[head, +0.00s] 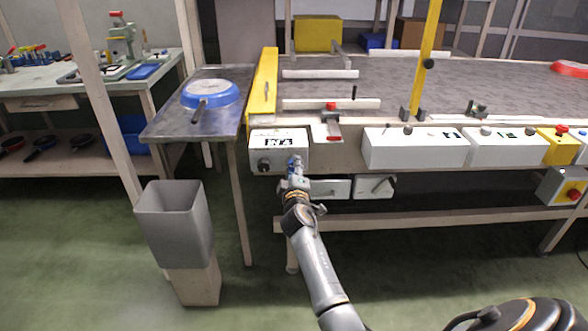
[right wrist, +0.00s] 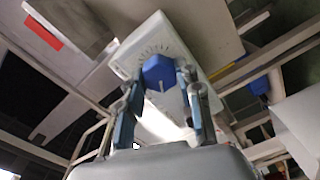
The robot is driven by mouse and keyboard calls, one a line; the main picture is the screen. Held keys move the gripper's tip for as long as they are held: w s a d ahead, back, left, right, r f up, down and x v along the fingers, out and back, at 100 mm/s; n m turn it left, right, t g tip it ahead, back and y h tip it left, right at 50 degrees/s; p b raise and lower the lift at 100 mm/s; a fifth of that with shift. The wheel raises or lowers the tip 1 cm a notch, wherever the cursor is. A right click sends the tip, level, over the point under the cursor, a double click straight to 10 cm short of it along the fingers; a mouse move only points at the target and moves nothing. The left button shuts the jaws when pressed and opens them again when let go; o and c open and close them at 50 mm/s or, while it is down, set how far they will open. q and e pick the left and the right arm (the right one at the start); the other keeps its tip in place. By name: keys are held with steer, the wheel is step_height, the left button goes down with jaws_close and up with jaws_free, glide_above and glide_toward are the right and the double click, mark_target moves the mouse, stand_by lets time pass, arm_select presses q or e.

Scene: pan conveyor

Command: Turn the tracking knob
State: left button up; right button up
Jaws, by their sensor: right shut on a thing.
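The tracking knob is a blue knob (right wrist: 157,70) with a pale pointer line, on a white control box (right wrist: 185,45) with dial marks around the knob. In the head view this box (head: 283,151) is fixed at the front left corner of the conveyor. My right gripper (right wrist: 161,84) has one finger on each side of the blue knob and is shut on it. In the head view the right gripper (head: 294,167) is at the box's right front and largely hides the knob. My left gripper is not in view.
A black knob (head: 263,164) is on the same box, left of my gripper. A grey bin (head: 174,225) stands at the left. A blue pan (head: 210,94) lies on the side table (head: 170,125). More white boxes (head: 415,147) line the conveyor front to the right.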

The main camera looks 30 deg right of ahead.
steer(key=o, duration=1.2)
steer(key=shift+c, duration=0.2)
steer(key=v, duration=1.2)
